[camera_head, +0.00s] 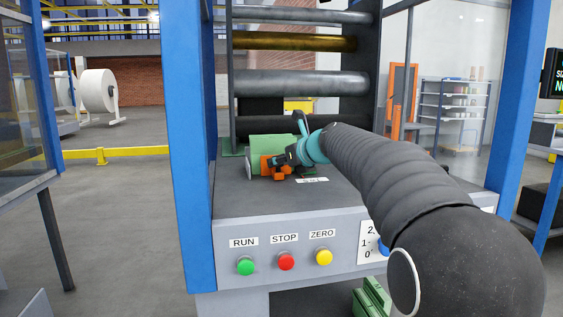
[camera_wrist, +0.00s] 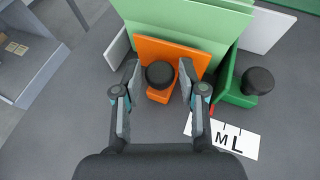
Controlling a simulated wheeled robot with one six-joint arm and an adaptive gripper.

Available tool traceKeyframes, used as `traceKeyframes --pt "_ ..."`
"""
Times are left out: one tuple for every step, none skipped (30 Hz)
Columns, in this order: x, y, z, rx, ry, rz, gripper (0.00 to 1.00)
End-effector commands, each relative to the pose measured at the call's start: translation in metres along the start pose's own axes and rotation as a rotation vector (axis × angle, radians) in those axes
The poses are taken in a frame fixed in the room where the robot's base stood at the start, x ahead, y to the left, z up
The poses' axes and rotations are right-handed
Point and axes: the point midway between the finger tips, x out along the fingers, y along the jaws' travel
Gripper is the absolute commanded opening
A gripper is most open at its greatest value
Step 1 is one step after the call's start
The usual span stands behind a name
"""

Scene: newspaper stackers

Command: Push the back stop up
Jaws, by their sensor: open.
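An orange bracket (camera_wrist: 172,52) with a black round knob (camera_wrist: 160,74) stands against pale green plates (camera_wrist: 190,18). No label shows which part is the back stop. A dark green bracket (camera_wrist: 231,88) with its own black knob (camera_wrist: 257,80) is to its right. My gripper (camera_wrist: 159,70) is open, with its fingers on either side of the orange bracket's knob. Whether they touch it, I cannot tell. In the head view the orange bracket (camera_head: 268,166) sits on the machine's grey top, partly hidden by my gripper (camera_head: 285,160).
A white size label (camera_wrist: 222,135) with the letters M and L lies on the deck right of the gripper. Green, red and yellow buttons (camera_head: 286,261) are on the front panel. Blue posts (camera_head: 190,150) flank the machine, and rollers (camera_head: 300,84) lie behind.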

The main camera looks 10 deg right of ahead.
Motion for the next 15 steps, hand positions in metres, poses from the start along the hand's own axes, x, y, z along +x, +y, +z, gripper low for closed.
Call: traceKeyframes --pt "-0.006 0.000 0.001 0.000 -0.001 -0.001 0.41" --pt "-0.010 0.000 0.001 0.000 -0.001 -0.001 0.41" --pt "-0.017 0.000 0.001 -0.001 -0.002 -0.002 0.41" --pt "-0.022 0.000 0.001 -0.001 -0.002 -0.003 0.41" --pt "-0.028 -0.001 0.001 -0.001 -0.003 -0.003 0.41" --pt "-0.036 -0.001 0.001 -0.001 -0.003 -0.003 0.41" --pt "-0.042 -0.001 0.001 -0.001 -0.002 -0.003 0.41" --pt "-0.048 -0.001 0.001 -0.001 -0.003 -0.003 0.41" --pt "-0.057 -0.001 0.001 -0.001 -0.003 -0.004 0.41" --pt "-0.062 -0.001 0.001 0.000 -0.002 -0.004 0.41" --pt "-0.068 -0.001 0.001 0.000 -0.003 -0.003 0.41" --pt "-0.076 -0.001 0.001 0.000 -0.003 -0.004 0.41" --pt "-0.081 -0.001 0.001 0.000 -0.003 -0.004 0.41" --pt "-0.086 -0.001 0.001 0.000 -0.003 -0.003 0.41" --pt "-0.092 -0.001 0.000 0.001 -0.002 -0.003 0.41"
